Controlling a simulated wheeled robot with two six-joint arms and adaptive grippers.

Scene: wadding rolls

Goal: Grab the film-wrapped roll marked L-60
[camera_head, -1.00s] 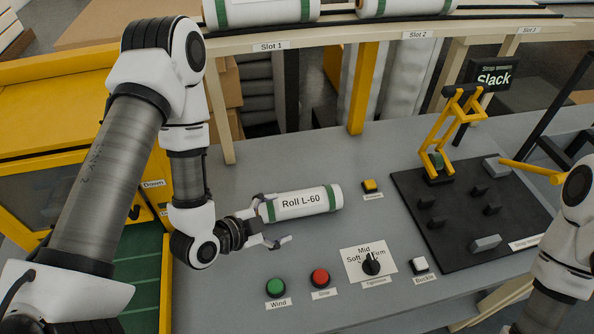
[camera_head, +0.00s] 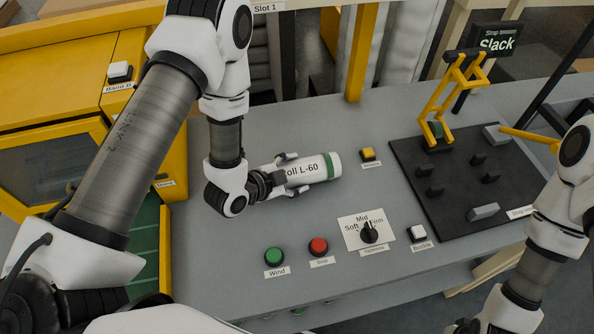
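The white film-wrapped roll (camera_head: 326,167), with a green band at its right end, lies on the grey bench; its label reads as "Roll L-60", the first letter covered. My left gripper (camera_head: 292,174) reaches in from the left, with one finger along the roll's far side and one along its near side. The fingers look closed onto the roll, which still rests on the bench. The roll's left end is hidden by the gripper. My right arm hangs at the lower right; its gripper fingers are outside the picture.
Green Wind (camera_head: 274,256) and red (camera_head: 318,246) buttons, a tension dial (camera_head: 369,233) and a white Buckle button (camera_head: 417,233) stand nearer the front. A yellow button (camera_head: 367,154) is right of the roll. A black board (camera_head: 460,200) with a yellow lever frame (camera_head: 455,95) stands further right.

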